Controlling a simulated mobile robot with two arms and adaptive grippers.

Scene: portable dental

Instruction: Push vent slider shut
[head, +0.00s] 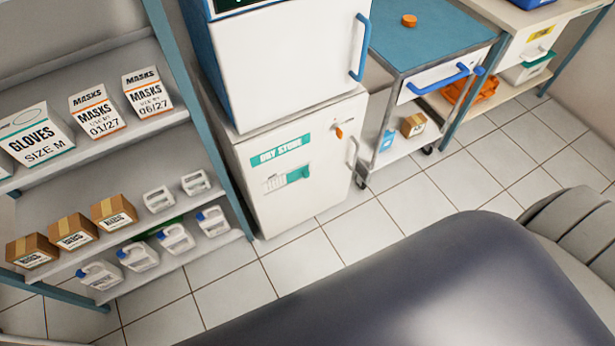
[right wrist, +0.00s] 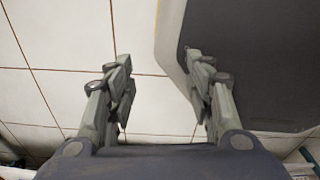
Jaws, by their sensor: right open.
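The vent slider (head: 299,174) is a small green piece on the front of the white cabinet labelled "DRY STORE" (head: 245,199). It sits at the right end of the vent. Pale slots (head: 273,183) show uncovered to its left. My right gripper (right wrist: 159,57) shows only in the right wrist view. Its two fingers are spread apart with nothing between them, above the tiled floor. The slider is not in that wrist view. My left gripper is not in view.
The cabinet has an orange latch (head: 339,131) and a pale handle (head: 353,151). Another white unit (head: 290,65) stands on top of it. Shelving with boxes and jugs (head: 185,110) stands at left, a blue-topped cart (head: 440,35) at right.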

